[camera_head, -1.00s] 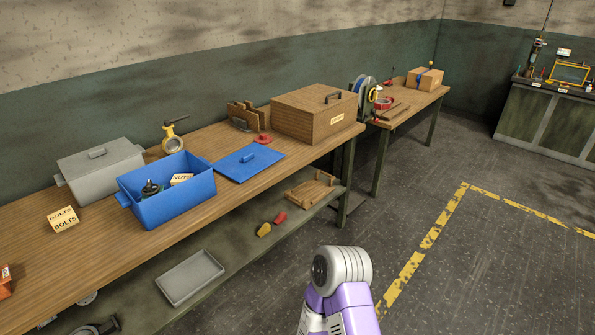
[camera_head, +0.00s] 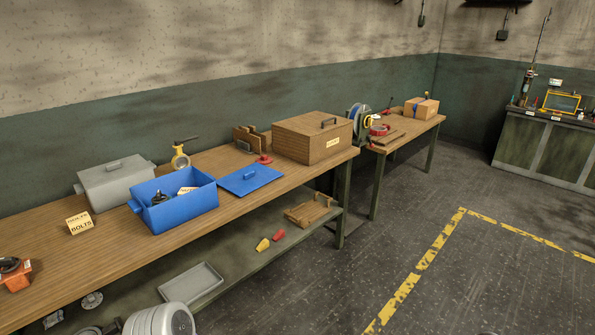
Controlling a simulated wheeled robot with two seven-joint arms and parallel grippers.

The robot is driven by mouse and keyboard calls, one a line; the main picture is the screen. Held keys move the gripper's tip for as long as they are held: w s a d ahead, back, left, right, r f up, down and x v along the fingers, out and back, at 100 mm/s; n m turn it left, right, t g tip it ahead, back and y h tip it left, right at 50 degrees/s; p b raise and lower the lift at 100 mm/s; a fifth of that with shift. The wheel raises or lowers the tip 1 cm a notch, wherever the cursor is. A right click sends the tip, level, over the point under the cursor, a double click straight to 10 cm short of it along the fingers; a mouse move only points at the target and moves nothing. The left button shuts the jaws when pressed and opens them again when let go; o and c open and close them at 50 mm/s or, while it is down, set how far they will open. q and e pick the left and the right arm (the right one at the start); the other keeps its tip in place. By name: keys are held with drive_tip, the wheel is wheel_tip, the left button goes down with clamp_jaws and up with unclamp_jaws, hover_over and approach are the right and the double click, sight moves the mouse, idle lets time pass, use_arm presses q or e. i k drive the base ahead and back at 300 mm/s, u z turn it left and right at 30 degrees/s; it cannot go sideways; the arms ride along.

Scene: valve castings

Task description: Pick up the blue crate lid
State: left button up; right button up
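Nothing rests on the lid. Neither of my grippers is in view. Only a rounded grey-white part of my own arm shows at the bottom edge, below the bench.
A grey lidded box (camera_head: 117,188) stands left of the blue crate. A wooden box (camera_head: 314,140) stands right of the lid, and a red object (camera_head: 265,159) lies behind it. A yellow-handled valve (camera_head: 180,160) stands behind the crate. The floor (camera_head: 350,270) before the bench is clear.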

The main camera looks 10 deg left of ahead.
sight(243, 181)
drive_tip(key=z, duration=0.6)
drive_tip(key=i, duration=1.95)
drive_tip(key=u, duration=0.8)
drive_tip(key=i, duration=1)
drive_tip(key=u, duration=1.15)
